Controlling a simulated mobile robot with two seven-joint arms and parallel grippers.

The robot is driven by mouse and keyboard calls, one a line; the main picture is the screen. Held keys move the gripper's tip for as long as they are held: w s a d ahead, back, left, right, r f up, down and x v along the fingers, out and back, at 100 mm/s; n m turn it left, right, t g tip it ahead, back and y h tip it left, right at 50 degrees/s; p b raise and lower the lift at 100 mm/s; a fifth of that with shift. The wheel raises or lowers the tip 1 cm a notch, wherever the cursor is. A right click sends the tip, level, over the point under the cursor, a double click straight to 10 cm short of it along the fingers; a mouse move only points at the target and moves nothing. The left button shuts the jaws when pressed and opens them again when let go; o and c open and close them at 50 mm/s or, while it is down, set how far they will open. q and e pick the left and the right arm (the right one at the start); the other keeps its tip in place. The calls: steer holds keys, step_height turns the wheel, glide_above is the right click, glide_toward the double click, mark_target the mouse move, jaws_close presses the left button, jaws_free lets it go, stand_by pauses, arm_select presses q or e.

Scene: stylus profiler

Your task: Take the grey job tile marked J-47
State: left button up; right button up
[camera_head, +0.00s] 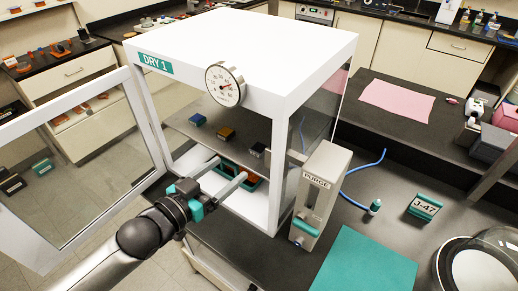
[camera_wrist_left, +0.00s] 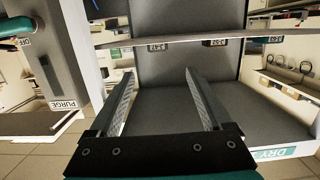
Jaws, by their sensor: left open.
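A teal holder with a pale plate reading J-47 (camera_head: 423,207) stands on the dark bench at the right in the head view. Inside the open dry cabinet (camera_head: 180,55), a blue tile (camera_head: 197,119), a yellow-brown tile (camera_head: 226,134) and a grey tile (camera_head: 258,149) sit on the shelf. No marking on the grey tile is readable. My left gripper (camera_head: 228,172) is open and empty, its fingers reaching into the cabinet opening below shelf level. In the left wrist view, nothing is between its fingers (camera_wrist_left: 159,75). My right gripper is out of view.
The cabinet's framed door (camera_head: 75,150) stands open at the left. A PURGE unit (camera_head: 318,195) with a blue hose stands at the cabinet's right. A teal mat (camera_head: 365,262) and a glass dome (camera_head: 485,265) are on the bench.

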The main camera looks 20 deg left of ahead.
mark_target(257, 150)
arm_select(q)
steer(key=shift+f+x, duration=0.15)
steer(key=shift+x, duration=2.75)
steer(key=shift+f+x, duration=0.15)
steer(key=shift+x, duration=2.7)
steer(key=shift+s+d, duration=0.1)
steer(key=shift+d, duration=0.05)
steer(key=shift+c, duration=0.4)
jaws_close()
